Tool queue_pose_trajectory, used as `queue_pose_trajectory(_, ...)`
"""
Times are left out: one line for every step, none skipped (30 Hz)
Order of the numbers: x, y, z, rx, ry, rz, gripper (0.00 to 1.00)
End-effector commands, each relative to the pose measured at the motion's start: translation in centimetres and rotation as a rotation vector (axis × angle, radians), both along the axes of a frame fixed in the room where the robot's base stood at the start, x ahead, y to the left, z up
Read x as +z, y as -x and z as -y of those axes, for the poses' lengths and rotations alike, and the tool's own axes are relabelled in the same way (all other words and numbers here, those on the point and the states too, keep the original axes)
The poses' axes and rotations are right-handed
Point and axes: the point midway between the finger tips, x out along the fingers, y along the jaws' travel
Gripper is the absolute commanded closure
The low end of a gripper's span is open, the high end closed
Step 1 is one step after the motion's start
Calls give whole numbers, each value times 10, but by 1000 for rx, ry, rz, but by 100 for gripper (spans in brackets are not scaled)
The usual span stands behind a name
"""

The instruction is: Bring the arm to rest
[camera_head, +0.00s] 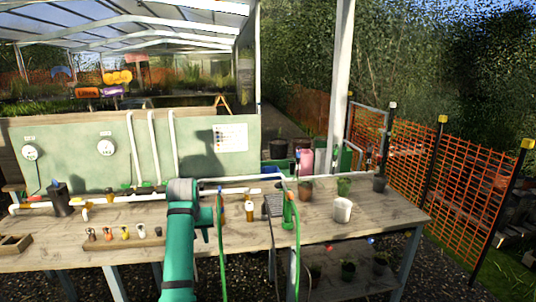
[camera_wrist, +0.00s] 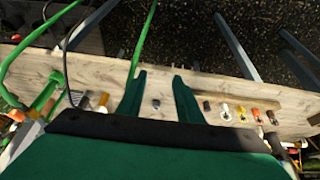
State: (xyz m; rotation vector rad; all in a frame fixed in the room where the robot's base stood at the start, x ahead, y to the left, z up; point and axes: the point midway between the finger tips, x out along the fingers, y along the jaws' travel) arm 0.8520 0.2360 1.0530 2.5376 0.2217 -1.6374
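My arm (camera_head: 180,245) rises in front of the wooden bench (camera_head: 330,222) in the head view, and my gripper cannot be made out there. In the wrist view my gripper (camera_wrist: 159,76) shows two dark green fingers spread apart with nothing between their tips. It is above the bench (camera_wrist: 100,72), pointing down across it. A small dark piece (camera_wrist: 156,103) lies on the bench, seen between the fingers; the gap in height cannot be told.
A wooden rack (camera_head: 125,246) with several small fittings stands left of my arm. Green hoses (camera_head: 298,240) hang over the bench's front edge to the right. A white mug (camera_head: 342,210) and potted plants (camera_head: 344,187) stand further right. White pipes run along the back.

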Motion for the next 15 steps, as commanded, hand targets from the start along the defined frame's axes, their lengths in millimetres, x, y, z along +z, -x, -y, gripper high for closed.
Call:
queue_pose_trajectory(-10,-1,5,-5,3,5,67)
queue_pose_trajectory(-16,-1,7,-8,5,8,67)
queue_pose_trajectory(-23,-2,11,-12,6,15,67)
queue_pose_trajectory(-29,-3,13,-14,9,20,67)
queue_pose_trajectory(-35,-3,16,-16,10,26,67)
queue_pose_trajectory(-43,-4,19,-19,13,31,67)
queue_pose_trajectory(-49,-4,22,-21,14,39,67)
queue_pose_trajectory(-57,-4,25,-23,17,43,67)
queue_pose_trajectory(-67,-4,30,-27,19,53,67)
queue_pose_trajectory(-76,-4,33,-30,22,59,67)
queue_pose_trajectory(-85,-3,38,-33,25,67,67)
queue_pose_trajectory(-98,-3,45,-38,30,78,67)
queue_pose_trajectory(-109,-2,50,-41,33,89,67)
queue_pose_trajectory(-120,0,56,-45,37,98,67)
queue_pose_trajectory(-136,2,64,-50,42,113,67)
